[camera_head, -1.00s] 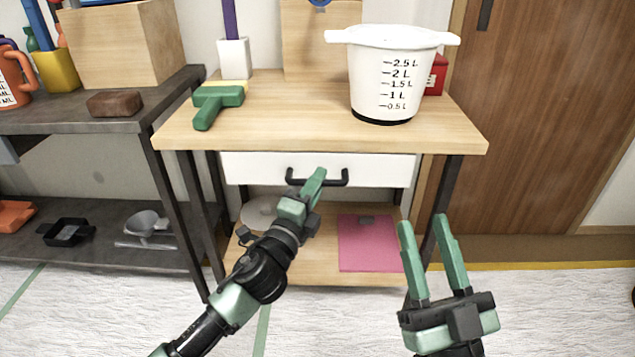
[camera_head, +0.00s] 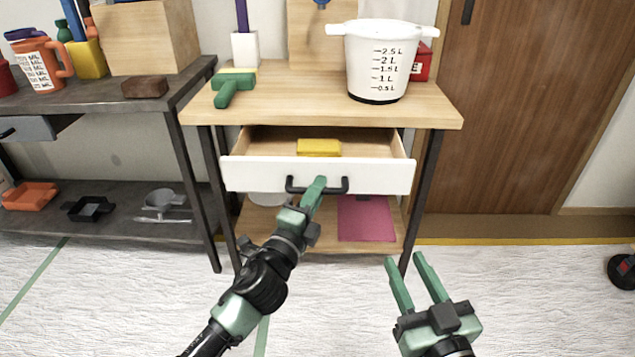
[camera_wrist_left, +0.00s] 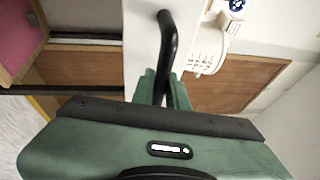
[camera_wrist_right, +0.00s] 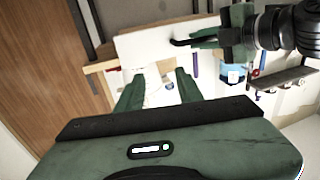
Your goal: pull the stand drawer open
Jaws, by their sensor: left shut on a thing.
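The stand drawer (camera_head: 245,174) has a white front and stands partly open from under the wooden tabletop. A yellow block (camera_head: 319,147) shows inside it. Its black bar handle (camera_head: 335,186) crosses the front. My left gripper (camera_head: 316,188) is shut on the handle; in the left wrist view the handle (camera_wrist_left: 167,45) passes between the green fingers (camera_wrist_left: 160,88). My right gripper (camera_head: 405,283) is open and empty, in front of the stand at the lower right. In the right wrist view the drawer front (camera_wrist_right: 150,47) shows beyond its open fingers (camera_wrist_right: 158,88).
On the stand's top (camera_head: 290,100) are a white measuring bucket (camera_head: 382,62) and a green-handled tool (camera_head: 233,88). A pink sheet (camera_head: 366,220) lies on the lower shelf. A dark shelf unit (camera_head: 120,125) stands at left. The floor in front is clear.

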